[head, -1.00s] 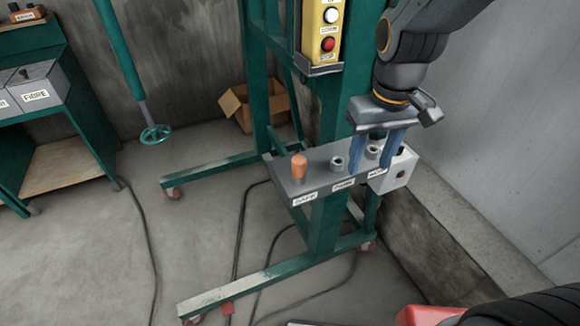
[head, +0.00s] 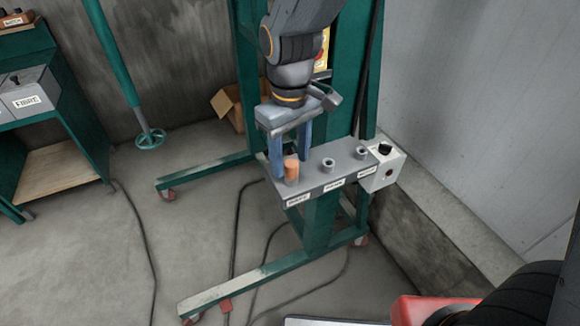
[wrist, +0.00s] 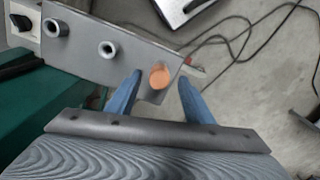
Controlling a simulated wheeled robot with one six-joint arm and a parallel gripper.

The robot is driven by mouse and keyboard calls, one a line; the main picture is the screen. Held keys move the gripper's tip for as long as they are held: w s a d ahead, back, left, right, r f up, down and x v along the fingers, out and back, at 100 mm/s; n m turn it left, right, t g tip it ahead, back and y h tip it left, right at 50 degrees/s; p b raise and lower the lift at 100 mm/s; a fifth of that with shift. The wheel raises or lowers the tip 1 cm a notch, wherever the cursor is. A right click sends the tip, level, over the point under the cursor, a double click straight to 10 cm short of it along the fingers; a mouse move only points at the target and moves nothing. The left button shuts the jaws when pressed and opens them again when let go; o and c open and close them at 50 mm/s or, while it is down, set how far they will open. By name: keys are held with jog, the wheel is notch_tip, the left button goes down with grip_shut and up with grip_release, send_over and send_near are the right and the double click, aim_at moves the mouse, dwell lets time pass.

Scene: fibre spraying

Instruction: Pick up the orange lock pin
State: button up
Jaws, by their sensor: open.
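The orange lock pin (head: 291,168) stands upright in the left socket of a grey bracket (head: 313,188), above the leftmost label. My gripper (head: 291,170) points down over it, with one blue finger on each side of the pin. In the wrist view the pin's round orange top (wrist: 160,76) shows between the two open fingertips (wrist: 160,84), nearer the left finger, with a gap to the right one. I cannot tell whether a finger touches it.
Two empty sockets (head: 328,164) (head: 361,153) sit along the bracket to the right. A white box with a black knob (head: 384,168) is at its right end. A green frame (head: 322,222) carries the bracket. Cables lie on the floor.

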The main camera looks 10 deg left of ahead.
jog(key=shift+f, duration=1.2)
jog(key=shift+c, duration=0.4)
jog(key=c, duration=1.1)
jog(key=shift+o, duration=0.2)
